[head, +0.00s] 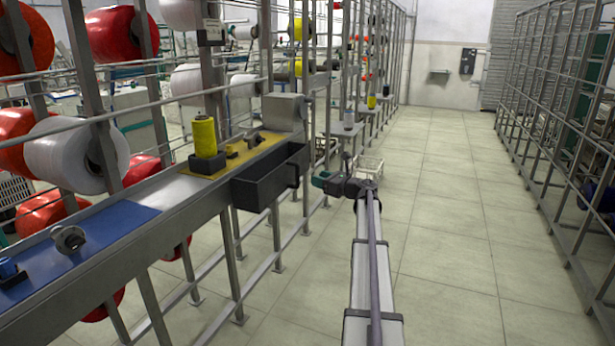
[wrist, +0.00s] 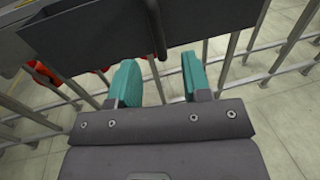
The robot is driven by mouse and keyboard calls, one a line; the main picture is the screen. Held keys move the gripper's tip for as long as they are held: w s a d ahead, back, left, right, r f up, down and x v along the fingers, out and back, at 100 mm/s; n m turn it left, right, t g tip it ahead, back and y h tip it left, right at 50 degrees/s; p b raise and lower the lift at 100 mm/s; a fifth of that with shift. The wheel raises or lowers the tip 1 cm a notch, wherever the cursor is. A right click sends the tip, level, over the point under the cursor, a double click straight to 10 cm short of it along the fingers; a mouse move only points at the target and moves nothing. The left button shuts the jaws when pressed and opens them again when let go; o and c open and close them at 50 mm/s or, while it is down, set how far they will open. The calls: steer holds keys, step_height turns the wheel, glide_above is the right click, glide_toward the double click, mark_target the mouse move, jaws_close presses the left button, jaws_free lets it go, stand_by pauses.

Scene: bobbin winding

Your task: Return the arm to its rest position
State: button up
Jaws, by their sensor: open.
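My gripper (wrist: 158,84) shows in the wrist view with its two teal fingers spread wide apart and nothing between them. In the head view my gripper (head: 319,181) is at the end of my arm, which stretches forward over the aisle floor. The gripper is just to the right of the dark bin on the bench's front edge, apart from it as far as I can tell. In the wrist view the bin (wrist: 95,38) fills the top, beyond the fingers.
The bench carries a yellow mat (head: 240,158) with a yellow bobbin (head: 204,137), and a blue mat (head: 85,235) with a metal part (head: 69,239). The dark bin (head: 262,186) juts into the aisle. The tiled floor (head: 450,220) to the right is clear up to a metal rack (head: 560,130).

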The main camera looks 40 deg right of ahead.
steer(key=shift+s+d, duration=0.1)
steer(key=shift+s, duration=0.4)
